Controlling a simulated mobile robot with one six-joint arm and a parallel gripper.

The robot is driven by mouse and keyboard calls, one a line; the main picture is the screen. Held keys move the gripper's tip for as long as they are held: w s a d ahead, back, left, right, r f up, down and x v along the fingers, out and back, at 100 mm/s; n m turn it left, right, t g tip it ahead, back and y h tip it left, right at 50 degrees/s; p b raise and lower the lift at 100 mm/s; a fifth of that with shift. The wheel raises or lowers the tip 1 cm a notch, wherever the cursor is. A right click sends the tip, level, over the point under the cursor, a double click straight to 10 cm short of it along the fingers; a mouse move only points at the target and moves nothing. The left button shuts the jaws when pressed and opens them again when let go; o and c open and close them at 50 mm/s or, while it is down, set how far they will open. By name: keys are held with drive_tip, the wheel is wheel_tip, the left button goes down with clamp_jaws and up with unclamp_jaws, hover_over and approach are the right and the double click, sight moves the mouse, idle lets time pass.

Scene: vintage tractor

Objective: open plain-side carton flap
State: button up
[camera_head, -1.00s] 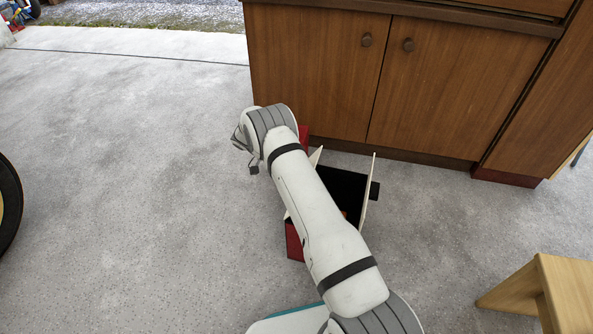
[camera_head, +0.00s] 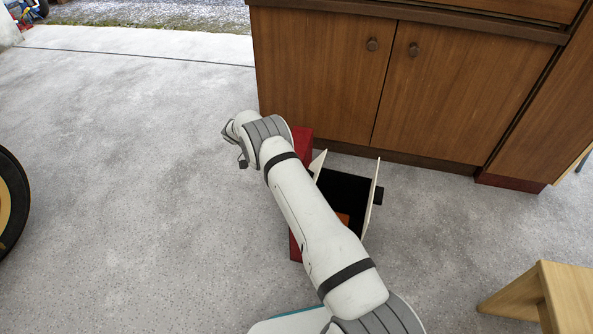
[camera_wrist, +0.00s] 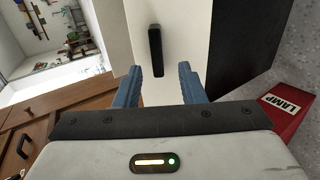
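The carton stands on the floor in front of the cabinet in the head view, with red outer walls (camera_head: 302,148) and a dark inside. Two pale flaps stand up, a left flap (camera_head: 318,163) and a right flap (camera_head: 371,198) with a dark tab. My forearm hides much of the carton. My gripper (camera_head: 235,142) is left of the carton; its fingers are small there. In the wrist view my gripper (camera_wrist: 159,70) is open, its blue fingers on either side of the lower end of a black handle (camera_wrist: 155,50) on a pale panel (camera_wrist: 176,30). I cannot tell whether they touch it.
An orange thing (camera_head: 343,218) shows inside the carton. The wooden cabinet (camera_head: 320,70) stands close behind, a wooden stool (camera_head: 550,290) at lower right.

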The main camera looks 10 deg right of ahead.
drive_tip(key=shift+v, duration=1.15)
drive_tip(key=shift+c, duration=0.5)
